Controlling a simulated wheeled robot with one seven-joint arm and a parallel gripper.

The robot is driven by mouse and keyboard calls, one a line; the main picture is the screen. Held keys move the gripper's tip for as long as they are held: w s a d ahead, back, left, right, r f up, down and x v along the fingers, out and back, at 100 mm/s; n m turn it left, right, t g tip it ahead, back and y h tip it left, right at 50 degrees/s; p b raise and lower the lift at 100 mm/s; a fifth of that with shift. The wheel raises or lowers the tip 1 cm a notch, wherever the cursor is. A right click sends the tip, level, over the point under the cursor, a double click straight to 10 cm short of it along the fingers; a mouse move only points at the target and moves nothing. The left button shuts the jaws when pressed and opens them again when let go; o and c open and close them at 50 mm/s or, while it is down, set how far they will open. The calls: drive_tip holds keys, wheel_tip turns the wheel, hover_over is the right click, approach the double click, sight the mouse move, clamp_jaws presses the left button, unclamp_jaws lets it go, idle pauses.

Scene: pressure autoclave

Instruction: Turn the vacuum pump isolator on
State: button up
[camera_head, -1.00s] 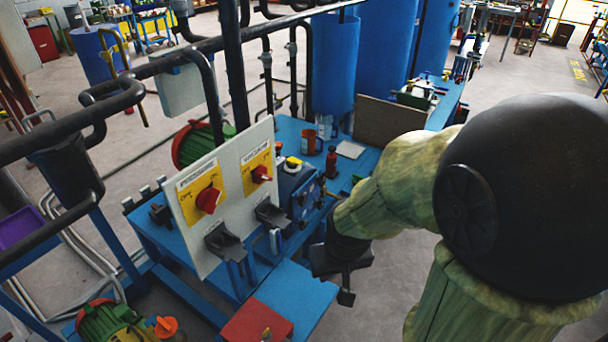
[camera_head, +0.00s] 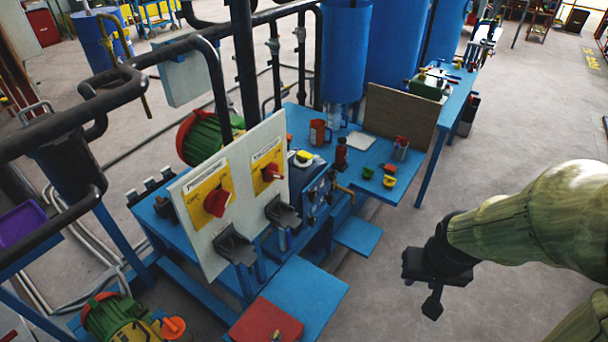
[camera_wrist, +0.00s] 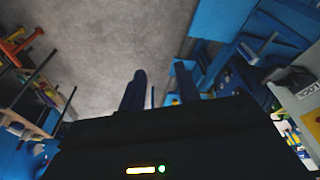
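Two red rotary isolator knobs on yellow plates sit on an upright pale panel (camera_head: 228,249) in the head view. The right isolator (camera_head: 271,172) carries a small label that seems to read "Vacuum", though it is hard to make out. The left isolator (camera_head: 217,203) has a label too small to read surely. My gripper (camera_head: 432,306) hangs well to the right of the panel, over bare floor, touching nothing. In the wrist view its two dark fingers (camera_wrist: 160,72) stand apart with nothing between them. A pale panel edge with a label shows at the right there.
Black pipes (camera_head: 150,55) run above and left of the panel. Black brackets (camera_head: 236,247) jut out below the knobs. A blue step (camera_head: 305,290) with a red box (camera_head: 266,322) stands in front. The blue bench (camera_head: 365,155) holds cups and a board. Floor between gripper and bench is clear.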

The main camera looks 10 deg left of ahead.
drive_tip(key=shift+d, duration=0.15)
drive_tip(key=w+a+n+t+y, duration=0.25)
drive_tip(key=w+n, duration=0.25)
drive_tip(key=w, duration=0.3)
drive_tip(key=w+a+n+t+y, duration=0.1)
drive_tip(key=w+a+n+t, duration=0.1)
drive_tip(key=w+n+t, duration=0.45)
drive_tip(key=a+r+n+g+y+p, duration=0.1)
drive_tip(key=a+n+g+y, duration=0.3)
drive_tip(key=a+n+y, duration=0.7)
drive_tip(key=shift+s+a+r+g+y, duration=0.35)
drive_tip(key=shift+a+r+y, duration=0.1)
drive_tip(key=shift+a+y, duration=0.55)
drive_tip(key=shift+p, duration=0.3)
